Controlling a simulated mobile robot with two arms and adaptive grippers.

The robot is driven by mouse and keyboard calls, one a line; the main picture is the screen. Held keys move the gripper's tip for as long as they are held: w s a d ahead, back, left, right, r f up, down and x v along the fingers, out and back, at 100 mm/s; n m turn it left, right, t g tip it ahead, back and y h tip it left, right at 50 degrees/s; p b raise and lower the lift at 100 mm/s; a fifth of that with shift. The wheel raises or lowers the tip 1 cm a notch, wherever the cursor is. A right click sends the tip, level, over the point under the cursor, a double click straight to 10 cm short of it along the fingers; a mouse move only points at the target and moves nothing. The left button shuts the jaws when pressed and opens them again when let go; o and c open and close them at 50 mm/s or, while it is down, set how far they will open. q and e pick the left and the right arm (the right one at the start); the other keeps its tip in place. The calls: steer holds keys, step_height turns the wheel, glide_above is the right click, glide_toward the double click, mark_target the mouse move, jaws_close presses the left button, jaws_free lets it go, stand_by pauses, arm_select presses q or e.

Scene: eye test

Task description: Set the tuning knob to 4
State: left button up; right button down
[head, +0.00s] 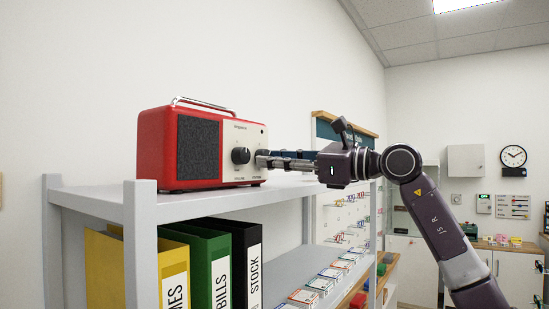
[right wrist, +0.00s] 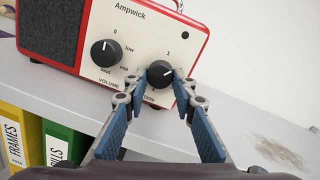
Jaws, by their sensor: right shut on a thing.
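The red radio (head: 150,150) with a cream front stands on the top shelf. In the right wrist view its front (right wrist: 135,28) has two black knobs. The right-hand knob (right wrist: 160,73), the tuning knob, has a partly hidden label below it ending in "TION". Its pale pointer line points right and slightly up. A single small mark shows above it, too small to read surely. The left knob (right wrist: 104,53) is labelled VOLUME. My right gripper (head: 260,160) is shut on the tuning knob, one fingertip on each side (right wrist: 159,84). The fingers mostly hide this knob in the head view. My left gripper is not in view.
The grey shelf unit (head: 185,207) has yellow, green and black binders (head: 247,262) below the top board. Several small cards (head: 320,284) lie on the lower shelf. A clock (head: 513,156) hangs on the far wall.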

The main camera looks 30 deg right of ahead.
steer(key=m, duration=0.4)
steer(key=shift+a, duration=0.1)
steer(key=m+p, duration=0.1)
steer(key=m, duration=0.3)
steer(key=shift+s+t+h, duration=0.1)
steer(key=shift+t+h, duration=0.2)
steer(key=shift+t, duration=0.1)
steer(key=m, duration=0.3)
steer(key=m+h, duration=0.1)
steer(key=m, duration=0.3)
steer(key=shift+a+r, duration=0.1)
steer(key=shift+a, duration=0.1)
steer(key=m, duration=0.4)
steer(key=m+h, duration=0.1)
steer(key=m, duration=0.2)
steer(key=shift+s+a+r+m+p, duration=0.1)
steer(key=shift+r+m+p, duration=0.05)
steer(key=shift+m+p, duration=0.25)
steer(key=m, duration=0.3)
steer(key=shift+m, duration=0.4)
steer(key=shift+m+h, duration=0.3)
steer(key=shift+m, duration=1.3)
steer(key=c, duration=1.6)
jaws_free()
